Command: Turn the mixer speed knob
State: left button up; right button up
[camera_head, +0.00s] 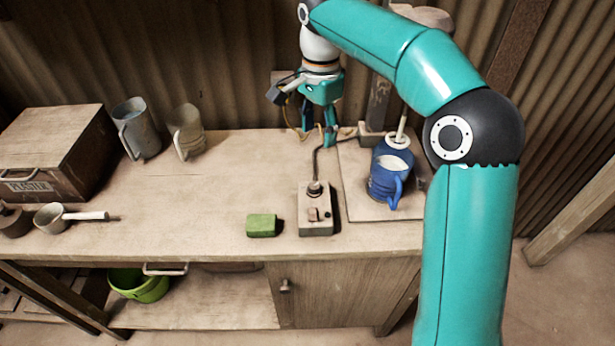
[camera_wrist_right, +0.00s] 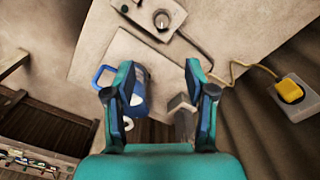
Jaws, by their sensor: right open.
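The mixer's control box (camera_head: 316,222) stands near the front of the bench, with a cord leaving its back end. The speed knob (camera_head: 314,187) is the round part at the box's far end. In the right wrist view, the knob (camera_wrist_right: 161,20) has a pale pointer mark and lies beyond the fingertips near the top edge. My right gripper (camera_head: 318,136) is open and empty, pointing down behind the box and clear of the knob. Its two fingers (camera_wrist_right: 160,77) are spread apart in the wrist view. My left gripper is not in view.
A blue jug (camera_head: 384,184) stands on a board right of the box, with the mixer shaft (camera_head: 402,123) above it. A green sponge (camera_head: 262,226) lies left of the box. A yellow plug (camera_wrist_right: 289,91) sits in a wall socket. The bench's left middle is clear.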

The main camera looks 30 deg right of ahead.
aim_at(314, 185)
jog(key=f, duration=1.6)
jog(key=shift+w+a+b, duration=0.2)
jog(key=shift+a+b, duration=0.05)
jog(key=shift+b, duration=0.05)
grip_shut()
